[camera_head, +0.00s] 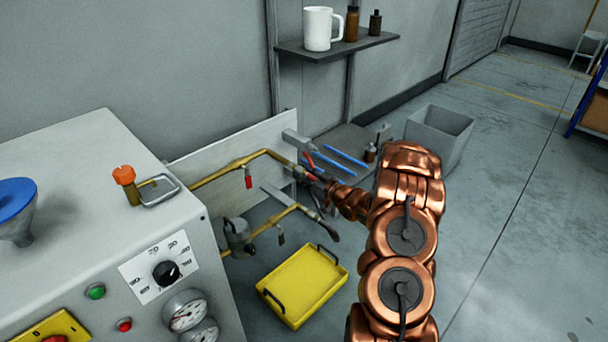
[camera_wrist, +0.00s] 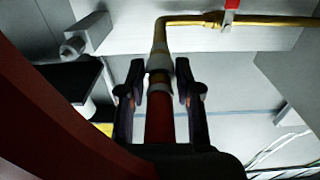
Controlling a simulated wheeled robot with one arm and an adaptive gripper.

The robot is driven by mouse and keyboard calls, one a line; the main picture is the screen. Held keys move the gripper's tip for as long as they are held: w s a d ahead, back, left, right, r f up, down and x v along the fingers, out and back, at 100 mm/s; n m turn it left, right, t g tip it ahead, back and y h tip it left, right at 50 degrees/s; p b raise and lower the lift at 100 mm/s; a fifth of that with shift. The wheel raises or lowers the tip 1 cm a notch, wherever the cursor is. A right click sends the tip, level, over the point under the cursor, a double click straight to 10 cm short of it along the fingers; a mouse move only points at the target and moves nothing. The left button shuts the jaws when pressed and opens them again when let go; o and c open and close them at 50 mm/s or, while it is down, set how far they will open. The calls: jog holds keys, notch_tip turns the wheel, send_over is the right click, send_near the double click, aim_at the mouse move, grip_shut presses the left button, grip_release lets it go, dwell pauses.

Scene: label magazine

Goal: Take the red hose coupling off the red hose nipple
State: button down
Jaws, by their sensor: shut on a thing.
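The red hose coupling (camera_wrist: 158,122) is a red cylinder in line with the end of the upper yellow pipe in the wrist view. A pale collar (camera_wrist: 157,68) shows at the pipe end, where the red hose nipple would be; the nipple itself is covered. The coupling appears seated there, with no clear gap. My gripper (camera_wrist: 160,88) has one finger on each side of the coupling and is shut on it. In the head view my gripper (camera_head: 319,177) is small and dark at the upper pipe's end, and the coupling is mostly hidden.
A lower yellow pipe (camera_head: 277,222) with a dark hose end lies just below my gripper. A yellow tray (camera_head: 303,286) is on the floor. A grey bin (camera_head: 440,130) and a low bench (camera_head: 345,142) stand behind.

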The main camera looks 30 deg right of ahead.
jog(key=shift+s, duration=0.15)
jog(key=shift+p+v, duration=0.5)
jog(key=shift+v, duration=2.35)
